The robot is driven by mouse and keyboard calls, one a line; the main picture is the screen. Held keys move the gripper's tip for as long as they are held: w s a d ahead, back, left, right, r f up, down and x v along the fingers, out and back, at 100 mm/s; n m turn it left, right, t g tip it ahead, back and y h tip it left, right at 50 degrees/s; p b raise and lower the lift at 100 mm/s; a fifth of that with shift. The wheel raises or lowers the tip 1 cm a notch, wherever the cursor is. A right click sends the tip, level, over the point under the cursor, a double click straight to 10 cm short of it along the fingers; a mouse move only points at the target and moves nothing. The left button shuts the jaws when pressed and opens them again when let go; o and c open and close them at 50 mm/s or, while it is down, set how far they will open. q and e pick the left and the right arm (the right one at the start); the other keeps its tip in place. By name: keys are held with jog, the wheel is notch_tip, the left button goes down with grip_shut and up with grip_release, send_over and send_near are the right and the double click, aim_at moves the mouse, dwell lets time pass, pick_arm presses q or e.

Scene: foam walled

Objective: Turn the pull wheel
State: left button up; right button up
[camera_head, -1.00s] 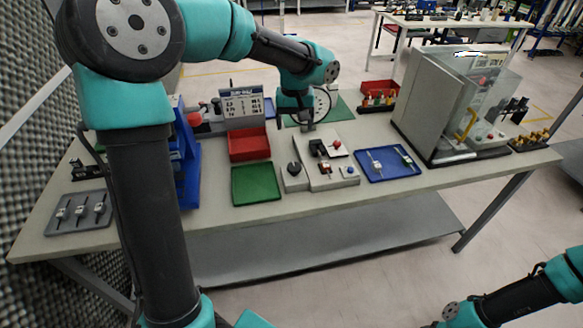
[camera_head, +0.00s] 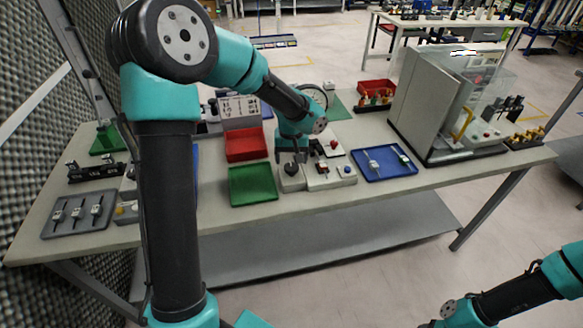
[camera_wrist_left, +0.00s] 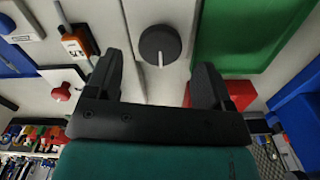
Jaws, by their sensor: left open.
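A round black knob (camera_wrist_left: 160,45) with a white pointer line sits on a light grey box (camera_head: 291,183); it looks like the pull wheel, though I cannot be sure. In the head view the knob (camera_head: 291,169) is just below my left gripper (camera_head: 292,158). In the left wrist view my left gripper (camera_wrist_left: 160,66) is open and empty. Its two fingers point toward the knob, one to each side of it, with clear gaps. Whether the fingertips are down at the knob's height I cannot tell. My right gripper is out of frame.
Right of the knob is a control panel with a red button (camera_head: 334,144) and a blue button (camera_head: 347,169). A green tray (camera_head: 252,186) and red bin (camera_head: 246,145) stand to the left, a blue tray (camera_head: 385,174) to the right. A ring-shaped handwheel (camera_head: 325,94) stands behind.

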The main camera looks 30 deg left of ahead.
aim_at(292, 166)
pick_arm(q)
jog(key=shift+f, duration=2.35)
jog(key=c, duration=0.9)
